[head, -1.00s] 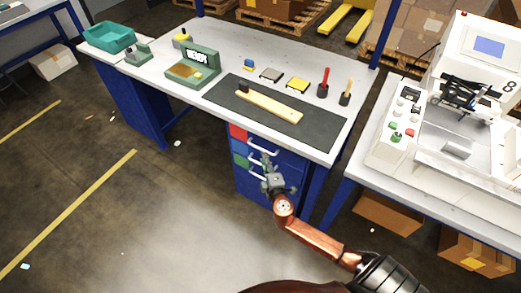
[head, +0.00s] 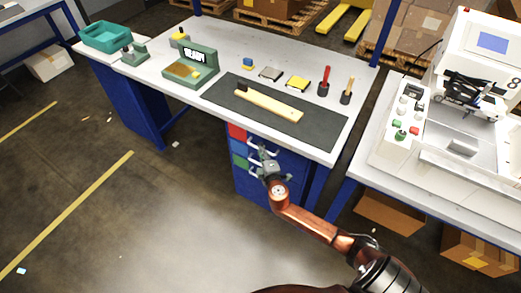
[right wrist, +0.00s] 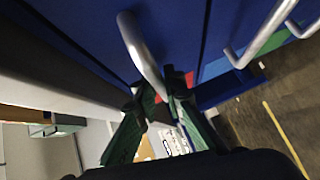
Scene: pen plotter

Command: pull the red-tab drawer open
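The red tab (head: 236,132) marks the top drawer of the blue drawer unit under the bench. In the right wrist view, this drawer's silver bar handle (right wrist: 140,50) runs down to the fingertips, with the red tab (right wrist: 189,79) just behind them. My right gripper (head: 256,152) is at the drawer fronts. In the right wrist view, its green-padded fingers (right wrist: 163,96) are close together around the handle's end and appear shut on it. The fingers partly hide the handle there. The drawer front looks flush with the unit. My left gripper is not in view.
Blue (head: 236,146) and green (head: 240,161) tabs mark lower drawers, whose handles sit close below. The bench top (head: 222,55) overhangs the drawers. A bench leg (head: 310,183) stands to the right. The floor (head: 150,220) in front is clear.

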